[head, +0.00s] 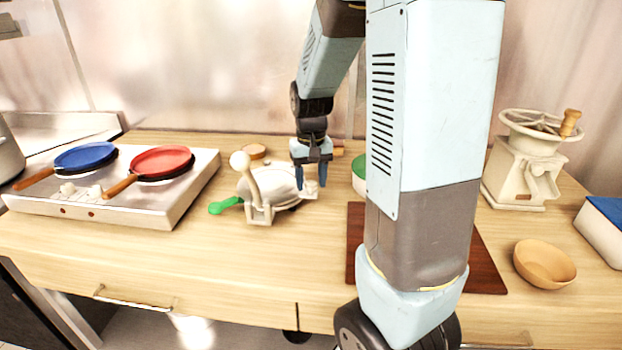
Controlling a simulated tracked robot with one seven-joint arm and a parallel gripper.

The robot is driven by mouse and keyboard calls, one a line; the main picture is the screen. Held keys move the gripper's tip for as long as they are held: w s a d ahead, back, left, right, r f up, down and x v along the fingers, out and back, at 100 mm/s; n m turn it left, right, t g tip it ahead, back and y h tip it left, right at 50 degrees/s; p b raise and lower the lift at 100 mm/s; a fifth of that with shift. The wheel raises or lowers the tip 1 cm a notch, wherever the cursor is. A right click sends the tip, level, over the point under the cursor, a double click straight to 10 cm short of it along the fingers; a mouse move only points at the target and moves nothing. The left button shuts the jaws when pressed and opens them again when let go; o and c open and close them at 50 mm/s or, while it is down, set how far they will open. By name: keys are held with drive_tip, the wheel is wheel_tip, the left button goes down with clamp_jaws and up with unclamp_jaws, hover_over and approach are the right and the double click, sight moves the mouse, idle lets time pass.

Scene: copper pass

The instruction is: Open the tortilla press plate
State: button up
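The cream tortilla press (272,182) stands on the wooden counter left of centre in the head view. Its rounded plate looks lowered, though the gap beneath it is too small to make out.
A green-handled utensil (226,205) lies left of the press. A steel burner (172,205) with blue (86,156) and red (160,162) pans stands further left. Right are a dark brown board (487,262), a wooden bowl (545,264) and a cream grinder (522,172). The counter before the press is clear.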

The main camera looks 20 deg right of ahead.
clamp_jaws()
drive_tip(key=shift+a+r, duration=0.1)
idle(0.4)
